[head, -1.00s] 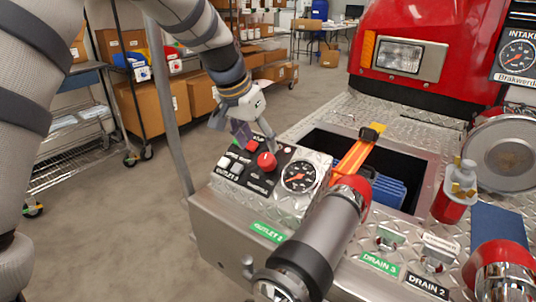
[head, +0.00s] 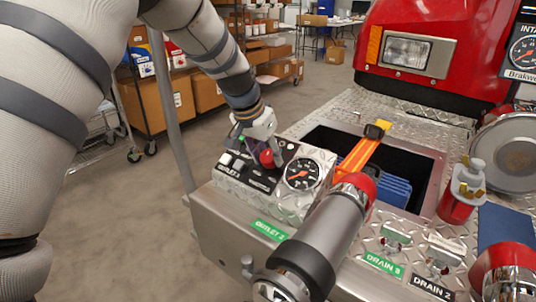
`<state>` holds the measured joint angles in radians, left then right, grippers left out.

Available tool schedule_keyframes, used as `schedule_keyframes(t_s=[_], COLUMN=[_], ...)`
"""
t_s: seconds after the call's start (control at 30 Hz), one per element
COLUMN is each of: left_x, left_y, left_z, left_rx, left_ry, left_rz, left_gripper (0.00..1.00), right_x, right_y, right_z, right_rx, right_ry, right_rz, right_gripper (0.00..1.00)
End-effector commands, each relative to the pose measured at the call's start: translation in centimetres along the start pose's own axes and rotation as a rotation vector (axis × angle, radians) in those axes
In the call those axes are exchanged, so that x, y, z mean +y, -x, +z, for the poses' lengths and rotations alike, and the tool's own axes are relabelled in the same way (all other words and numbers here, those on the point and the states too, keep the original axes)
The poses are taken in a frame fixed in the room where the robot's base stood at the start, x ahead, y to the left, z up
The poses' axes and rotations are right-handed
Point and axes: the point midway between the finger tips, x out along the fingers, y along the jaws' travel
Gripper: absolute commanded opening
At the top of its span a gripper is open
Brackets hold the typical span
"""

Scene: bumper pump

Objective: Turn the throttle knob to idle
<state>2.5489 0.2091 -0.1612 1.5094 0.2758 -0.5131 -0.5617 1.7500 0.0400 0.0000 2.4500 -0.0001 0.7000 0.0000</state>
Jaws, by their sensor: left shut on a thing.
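The throttle knob (head: 267,158) is a round red knob on the black control panel (head: 262,183), left of a round gauge (head: 302,174). My left gripper (head: 264,149) reaches down over the panel from above. Its fingers are shut on the red knob, one on each side, and hide part of it. The knob's pointer and any idle mark cannot be made out. My right gripper is not in view.
Switches (head: 231,161) sit at the panel's left. A grey nozzle with a red collar (head: 337,218) stands in front of the gauge. Behind is an open compartment with an orange strap (head: 361,155). A grey pole (head: 168,101) rises at the left.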

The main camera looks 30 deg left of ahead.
Motion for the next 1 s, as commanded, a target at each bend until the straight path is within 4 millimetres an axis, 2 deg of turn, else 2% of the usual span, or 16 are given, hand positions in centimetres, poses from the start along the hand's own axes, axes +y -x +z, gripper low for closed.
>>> schedule_keyframes(t_s=[0.37, 1.0], left_x=[0.0, -0.1], left_y=[0.1, -0.1], left_z=[0.0, 0.2], left_rx=[0.006, 0.026], left_ry=[0.138, 0.726], left_rz=[0.022, 0.11], left_gripper=[0.07, 0.07], right_x=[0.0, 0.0], right_y=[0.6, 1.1], right_z=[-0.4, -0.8], right_rx=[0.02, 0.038], right_ry=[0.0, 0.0], right_rz=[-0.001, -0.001], right_gripper=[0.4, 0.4])
